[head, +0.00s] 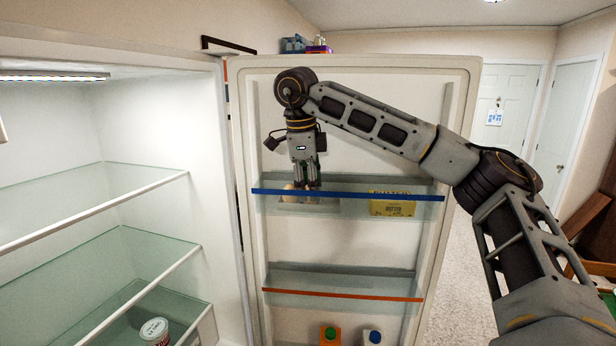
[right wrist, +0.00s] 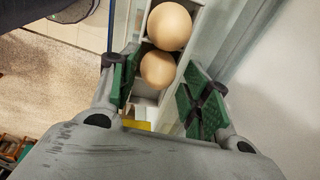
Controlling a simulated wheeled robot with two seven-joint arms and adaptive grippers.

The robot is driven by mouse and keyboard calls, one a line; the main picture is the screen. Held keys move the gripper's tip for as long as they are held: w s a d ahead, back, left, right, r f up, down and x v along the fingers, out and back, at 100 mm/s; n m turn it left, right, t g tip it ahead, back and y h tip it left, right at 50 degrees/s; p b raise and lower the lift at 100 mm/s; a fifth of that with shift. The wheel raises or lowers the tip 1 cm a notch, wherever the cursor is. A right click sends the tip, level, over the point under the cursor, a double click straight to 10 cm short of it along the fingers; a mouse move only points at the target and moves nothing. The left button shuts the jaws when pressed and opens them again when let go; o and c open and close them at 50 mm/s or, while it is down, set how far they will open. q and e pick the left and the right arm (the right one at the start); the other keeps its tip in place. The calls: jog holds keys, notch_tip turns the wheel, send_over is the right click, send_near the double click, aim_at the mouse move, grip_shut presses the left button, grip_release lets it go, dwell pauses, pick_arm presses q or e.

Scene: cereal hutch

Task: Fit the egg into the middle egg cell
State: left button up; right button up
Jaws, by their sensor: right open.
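My right gripper (head: 307,187) reaches down to the door's upper shelf, at its left part. In the right wrist view it (right wrist: 163,88) is open, its green pads on either side of a tan egg (right wrist: 158,69) with gaps at the sides. A second tan egg (right wrist: 169,25) lies against or very close to the first, farther up the picture. Both sit in a narrow pale egg rack (right wrist: 194,48); whether the nearer egg is fully seated cannot be told. A tan egg edge (head: 289,188) shows left of the gripper in the head view. My left gripper is out of view.
A yellow butter box (head: 391,205) stands on the same shelf to the right, behind the blue rail (head: 345,195). Below is a door shelf with an orange rail (head: 342,295). The fridge's glass shelves (head: 85,193) are at left.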

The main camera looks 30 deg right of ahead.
jog(key=shift+r, duration=0.1)
notch_tip(320, 180, up, 12)
jog(key=a, duration=0.2)
jog(key=shift+s+f, duration=0.2)
jog(key=shift+s, duration=0.2)
dwell(0.9)
jog(key=shift+f, duration=0.1)
dwell(0.9)
